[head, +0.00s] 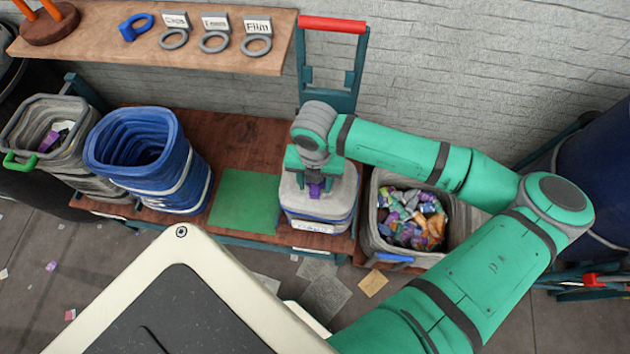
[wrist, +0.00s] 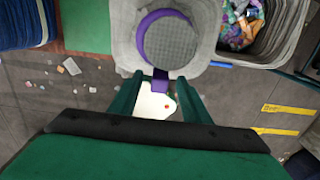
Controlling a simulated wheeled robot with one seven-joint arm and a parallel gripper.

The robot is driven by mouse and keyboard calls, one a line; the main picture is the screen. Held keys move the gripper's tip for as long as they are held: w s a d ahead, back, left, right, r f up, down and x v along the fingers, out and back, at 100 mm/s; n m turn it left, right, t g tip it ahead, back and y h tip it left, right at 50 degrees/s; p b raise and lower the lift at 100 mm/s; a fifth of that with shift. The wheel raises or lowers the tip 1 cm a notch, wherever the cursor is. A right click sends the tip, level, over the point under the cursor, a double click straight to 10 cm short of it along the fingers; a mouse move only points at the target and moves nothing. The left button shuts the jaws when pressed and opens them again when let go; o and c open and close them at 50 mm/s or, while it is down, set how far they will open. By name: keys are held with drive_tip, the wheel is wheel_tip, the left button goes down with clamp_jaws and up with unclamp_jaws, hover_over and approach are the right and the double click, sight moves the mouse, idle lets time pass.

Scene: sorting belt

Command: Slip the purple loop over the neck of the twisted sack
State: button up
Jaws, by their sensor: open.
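The purple loop (wrist: 141,40) shows in the wrist view as a ring around the round grey top of the sack's neck (wrist: 171,43). How far down the neck it sits cannot be told from above. Its purple tab (wrist: 161,80) points toward me, between the fingers of my gripper (wrist: 159,88), which is open. The grey sack (wrist: 122,38) spreads below. In the head view my gripper (head: 315,182) is over the sack in its blue-banded container (head: 318,212); a bit of purple shows below the fingers, and the neck is mostly hidden.
A crate of mixed scraps (head: 372,225) stands right of the sack. A green mat (head: 245,203), a blue bin (head: 150,165) and a grey bin (head: 45,120) lie leftward. A shelf (head: 200,58) holds a blue loop (head: 136,27) and grey tagged rings. A red-handled frame (head: 333,25) rises behind.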

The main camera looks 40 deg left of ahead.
drive_tip(key=shift+r, duration=0.1)
wheel_tip(320, 180, up, 11)
drive_tip(key=shift+f, duration=0.2)
idle(0.7)
